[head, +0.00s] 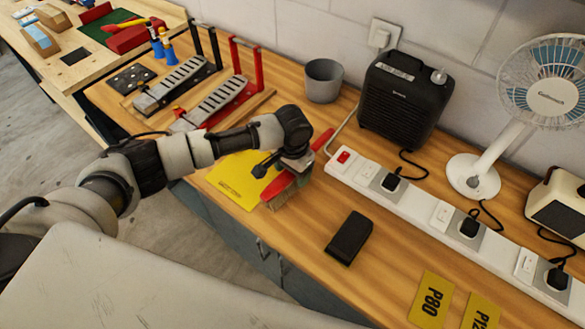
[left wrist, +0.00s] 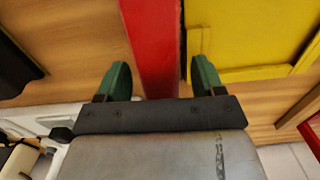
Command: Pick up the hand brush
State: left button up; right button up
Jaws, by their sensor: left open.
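The hand brush has a red handle (head: 322,139) and tan bristles (head: 278,201). It lies at the right edge of the yellow sheet on the wooden bench. My left gripper (head: 287,172) is over the brush and hides its middle part. In the left wrist view, the two green fingertips of my left gripper (left wrist: 162,82) are apart, with the red brush (left wrist: 152,40) showing between them. I cannot tell whether either finger touches it. My right gripper is not in view.
A white power strip (head: 410,200) with plugs runs just right of the brush. A dark block (head: 349,238) lies in front. A grey cup (head: 323,80), black heater (head: 400,100) and fan (head: 480,170) stand behind. Red and black pedal-like devices (head: 220,98) are to the left.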

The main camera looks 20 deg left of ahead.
pick_arm(q)
jog(key=c, duration=1.1)
jog(key=shift+c, duration=0.2)
